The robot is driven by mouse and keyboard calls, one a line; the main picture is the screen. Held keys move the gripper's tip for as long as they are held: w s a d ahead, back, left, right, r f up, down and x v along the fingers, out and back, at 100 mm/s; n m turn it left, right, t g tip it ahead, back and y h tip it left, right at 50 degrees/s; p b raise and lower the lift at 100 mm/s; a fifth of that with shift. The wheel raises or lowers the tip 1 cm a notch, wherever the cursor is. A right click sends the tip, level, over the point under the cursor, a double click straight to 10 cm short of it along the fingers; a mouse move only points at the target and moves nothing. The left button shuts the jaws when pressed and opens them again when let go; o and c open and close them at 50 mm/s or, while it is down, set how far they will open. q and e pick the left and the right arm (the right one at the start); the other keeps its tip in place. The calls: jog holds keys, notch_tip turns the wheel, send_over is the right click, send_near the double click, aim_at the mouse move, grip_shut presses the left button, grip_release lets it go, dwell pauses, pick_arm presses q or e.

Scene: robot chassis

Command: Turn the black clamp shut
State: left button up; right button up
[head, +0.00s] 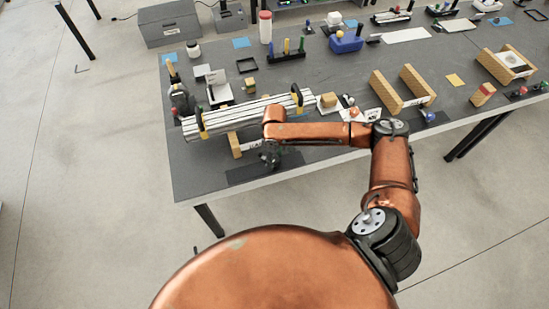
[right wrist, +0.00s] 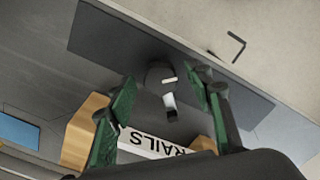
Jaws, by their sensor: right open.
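My right gripper (head: 270,158) is at the table's front edge, below the bundle of pale rails (head: 245,114). In the right wrist view the gripper (right wrist: 165,92) is open, its green-padded fingers apart. Between and beyond the fingers, a dark piece with a pale tip (right wrist: 160,78) stands on a dark mat (right wrist: 115,35); it looks like the black clamp, but I cannot tell how far it is turned. No contact with it is clear. In the head view my gripper hides that spot. Two dark-and-yellow clamps, left (head: 201,124) and right (head: 297,97), sit at the bundle's ends. My left gripper is out of view.
A wooden holder with a RAILS label (right wrist: 155,143) is close to the fingers. Wooden blocks (head: 385,92) stand to the right, and a blue holder (head: 346,43) stands behind. A bare strip of table (head: 330,155) runs along the front edge.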

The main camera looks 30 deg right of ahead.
grip_shut()
dwell(0.6)
